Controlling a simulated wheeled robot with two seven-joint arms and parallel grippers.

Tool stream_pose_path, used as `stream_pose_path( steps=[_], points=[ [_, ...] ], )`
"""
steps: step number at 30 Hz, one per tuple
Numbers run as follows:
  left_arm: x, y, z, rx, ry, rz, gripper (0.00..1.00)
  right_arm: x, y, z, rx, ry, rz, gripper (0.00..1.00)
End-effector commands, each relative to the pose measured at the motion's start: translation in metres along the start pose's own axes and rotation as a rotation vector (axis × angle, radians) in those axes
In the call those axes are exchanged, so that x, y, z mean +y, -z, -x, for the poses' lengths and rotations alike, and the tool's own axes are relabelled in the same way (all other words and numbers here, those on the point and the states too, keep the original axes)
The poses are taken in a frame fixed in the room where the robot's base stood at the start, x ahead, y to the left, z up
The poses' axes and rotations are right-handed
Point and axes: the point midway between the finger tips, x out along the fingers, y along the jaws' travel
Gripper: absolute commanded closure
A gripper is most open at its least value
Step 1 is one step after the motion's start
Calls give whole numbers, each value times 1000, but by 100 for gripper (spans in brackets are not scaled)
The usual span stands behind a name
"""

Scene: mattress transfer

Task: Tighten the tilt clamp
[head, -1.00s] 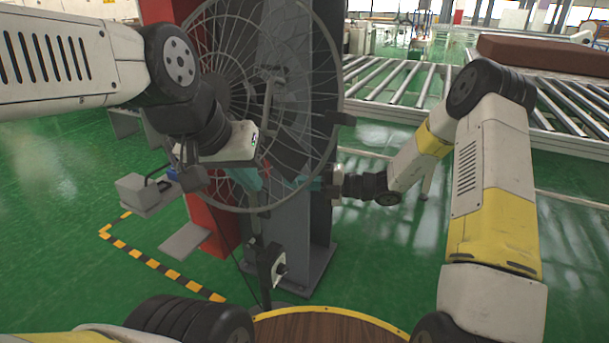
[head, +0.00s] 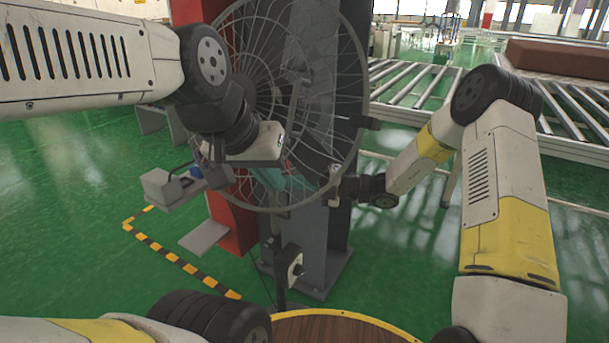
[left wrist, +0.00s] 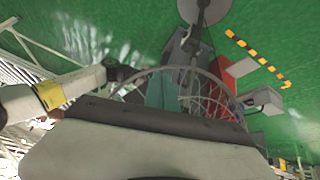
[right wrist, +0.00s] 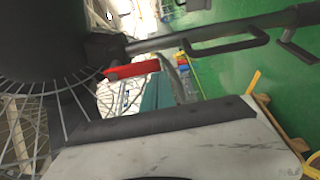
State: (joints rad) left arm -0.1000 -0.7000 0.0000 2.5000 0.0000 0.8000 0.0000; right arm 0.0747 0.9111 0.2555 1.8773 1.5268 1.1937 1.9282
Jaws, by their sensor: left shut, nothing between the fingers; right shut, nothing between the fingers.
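A large standing fan with a round wire cage (head: 345,50) faces sideways in the head view. Its pole carries a small control box (head: 293,268). A red lever (right wrist: 132,70) on a dark bracket shows in the right wrist view and looks like the tilt clamp; I cannot make it out in the head view. My left gripper (head: 270,180), with teal fingers, is shut and empty at the lower cage. My right gripper (head: 306,188) is shut and empty just right of it; its teal fingers (right wrist: 158,92) appear beside the red lever. I cannot tell whether they touch it.
A grey and red column (head: 230,220) stands right behind the fan. Roller conveyors (head: 410,85) and a brown mattress (head: 560,57) are at the back right. Striped floor tape (head: 180,262) lies at left. A round wooden top (head: 335,328) is in front.

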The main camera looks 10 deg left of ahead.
Motion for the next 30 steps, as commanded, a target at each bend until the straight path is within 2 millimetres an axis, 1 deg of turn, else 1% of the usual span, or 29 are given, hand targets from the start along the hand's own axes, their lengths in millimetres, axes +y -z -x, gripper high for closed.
stream_pose_path(
  steps=[11,17,23,30],
  points=[
    [0,0,0,0,0,0,100,0,-4,2,0,22,65,100],
    [0,0,0,0,0,0,100,-1,-10,4,-2,46,135,100],
    [0,0,0,0,0,0,100,-1,-19,7,-2,95,275,100],
    [0,0,0,0,0,0,100,1,-33,12,-2,171,492,100]
  ],
)
